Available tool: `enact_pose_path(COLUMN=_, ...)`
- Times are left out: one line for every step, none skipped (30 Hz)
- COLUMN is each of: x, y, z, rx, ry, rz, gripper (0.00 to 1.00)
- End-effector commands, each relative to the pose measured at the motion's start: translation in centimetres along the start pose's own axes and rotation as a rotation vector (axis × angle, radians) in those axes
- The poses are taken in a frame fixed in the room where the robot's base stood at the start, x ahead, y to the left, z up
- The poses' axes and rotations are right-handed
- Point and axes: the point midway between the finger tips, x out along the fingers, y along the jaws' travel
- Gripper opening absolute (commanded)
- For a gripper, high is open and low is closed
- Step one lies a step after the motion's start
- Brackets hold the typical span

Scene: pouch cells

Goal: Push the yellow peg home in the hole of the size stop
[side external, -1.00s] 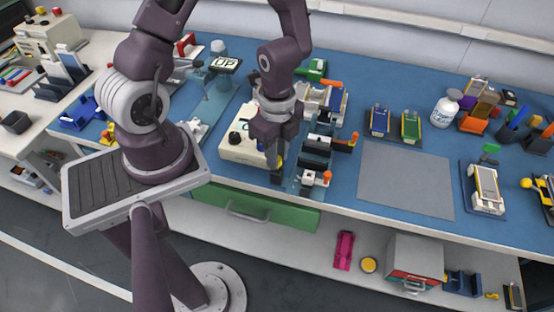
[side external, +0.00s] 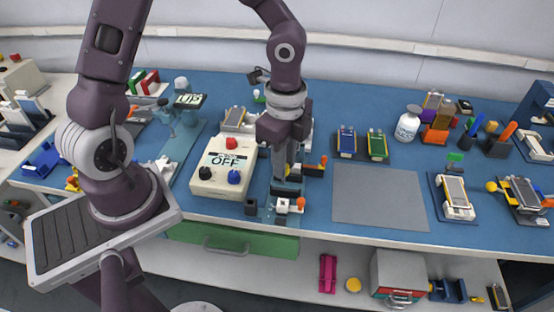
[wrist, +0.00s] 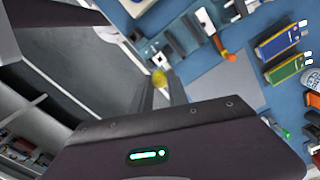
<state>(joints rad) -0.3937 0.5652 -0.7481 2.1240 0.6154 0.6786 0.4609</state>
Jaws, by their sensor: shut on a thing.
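My gripper (side external: 280,180) points down over the fixture with dark blue blocks and is shut on the yellow peg. The peg's yellow end (wrist: 159,78) shows between the fingers in the wrist view; in the side view the fingers hide it. A white block with a dark square opening (side external: 282,204) and an orange knob stands at the fixture's front, apart from the fingers. It also shows in the wrist view (wrist: 147,53). I cannot tell for certain which part is the size stop, and its hole for the peg is not clear.
A small black block (side external: 250,207) stands left of the fixture, near the table's front edge. A cream box marked OFF (side external: 212,187) is farther left. An orange-handled lever (side external: 315,168) is close on the right. The grey mat (side external: 380,196) beyond is bare.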

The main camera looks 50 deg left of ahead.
Motion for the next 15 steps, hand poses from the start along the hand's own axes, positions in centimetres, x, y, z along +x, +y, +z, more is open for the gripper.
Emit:
enact_pose_path(x=0.0, y=0.0, z=0.0, rx=0.001, ry=-0.001, rz=0.0, gripper=0.0)
enact_pose_path(x=0.2, y=0.0, z=0.0, rx=0.001, ry=-0.001, rz=0.0, gripper=0.0)
enact_pose_path(x=0.5, y=0.0, z=0.0, rx=0.0, ry=-0.001, rz=0.001, gripper=0.0)
enact_pose_path(x=0.8, y=0.0, z=0.0, rx=0.001, ry=0.0, rz=0.001, gripper=0.0)
enact_pose_path(x=1.1, y=0.0, z=0.0, rx=0.002, ry=0.0, rz=0.001, gripper=0.0)
enact_pose_path(x=1.6, y=0.0, z=0.0, rx=0.001, ry=-0.001, rz=0.001, gripper=0.0)
enact_pose_path(x=1.9, y=0.0, z=0.0, rx=0.002, ry=0.0, rz=0.002, gripper=0.0)
enact_pose_path(x=2.3, y=0.0, z=0.0, rx=0.002, ry=-0.001, rz=0.002, gripper=0.0)
enact_pose_path(x=2.8, y=0.1, z=0.0, rx=0.003, ry=-0.001, rz=0.001, gripper=0.0)
enact_pose_path(x=3.2, y=0.1, z=0.0, rx=0.002, ry=-0.002, rz=0.003, gripper=0.0)
enact_pose_path(x=3.6, y=0.1, z=0.0, rx=0.001, ry=-0.001, rz=0.002, gripper=0.0)
enact_pose_path(x=4.0, y=0.0, z=0.0, rx=0.002, ry=-0.001, rz=0.001, gripper=0.0)
enact_pose_path(x=4.3, y=0.0, z=0.0, rx=0.001, ry=-0.002, rz=0.001, gripper=0.0)
enact_pose_path(x=4.6, y=0.0, z=0.0, rx=0.0, ry=-0.001, rz=0.002, gripper=0.0)
enact_pose_path(x=4.9, y=0.0, z=0.0, rx=0.001, ry=-0.001, rz=0.001, gripper=0.0)
